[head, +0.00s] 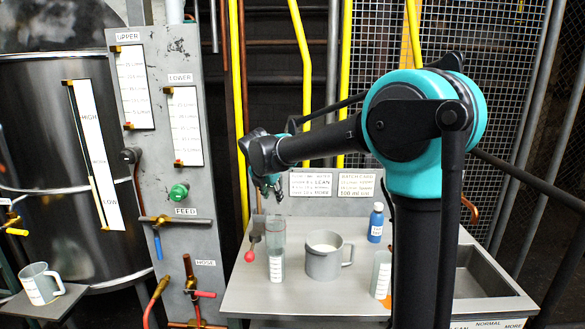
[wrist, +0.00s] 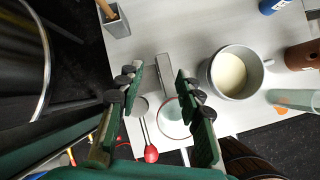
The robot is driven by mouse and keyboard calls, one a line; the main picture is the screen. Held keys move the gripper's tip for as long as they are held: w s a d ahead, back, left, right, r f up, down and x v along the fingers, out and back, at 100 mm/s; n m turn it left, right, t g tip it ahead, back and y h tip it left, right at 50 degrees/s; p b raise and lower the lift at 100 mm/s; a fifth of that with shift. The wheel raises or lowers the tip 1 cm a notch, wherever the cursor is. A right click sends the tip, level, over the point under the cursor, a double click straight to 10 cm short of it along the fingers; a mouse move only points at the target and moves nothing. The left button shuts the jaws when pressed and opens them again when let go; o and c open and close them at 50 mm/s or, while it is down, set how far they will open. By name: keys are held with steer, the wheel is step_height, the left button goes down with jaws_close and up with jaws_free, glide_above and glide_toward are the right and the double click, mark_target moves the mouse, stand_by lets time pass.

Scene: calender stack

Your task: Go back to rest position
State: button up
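My gripper (head: 270,190) hangs above the left part of the grey table (head: 350,297), at the end of my outstretched arm. In the wrist view its two green fingers stand apart with nothing held between them, so my gripper (wrist: 158,88) is open. A clear glass cylinder (head: 275,232) stands below it on the table. In the wrist view the round rim of the glass (wrist: 174,118) shows lower down between the fingers. A grey mug (head: 323,262) with pale contents stands to the right of the glass; it also shows in the wrist view (wrist: 236,72).
A red-knobbed lever (head: 249,256) is close to the glass. A blue bottle (head: 376,224) and another clear cylinder (head: 381,272) stand further right. A grey panel (head: 170,130) with gauges and valves rises at left. A measuring jug (head: 41,284) sits on a side shelf.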

steer(key=s+d+f+m, duration=0.2)
steer(key=s+d+m, duration=0.15)
steer(key=d, duration=0.25)
steer(key=s+d+f+m, duration=0.3)
steer(key=d+m, duration=0.2)
steer(key=s+d+f+m, duration=0.4)
steer(key=s+d+m, duration=0.1)
steer(key=s+m, duration=0.2)
steer(key=s+d+f+m+g+y, duration=0.1)
steer(key=s+d+f+m, duration=0.4)
steer(key=s+m, duration=0.2)
steer(key=s+d+f+m, duration=0.5)
steer(key=s+m, duration=0.2)
steer(key=s, duration=0.2)
steer(key=shift+g, duration=0.4)
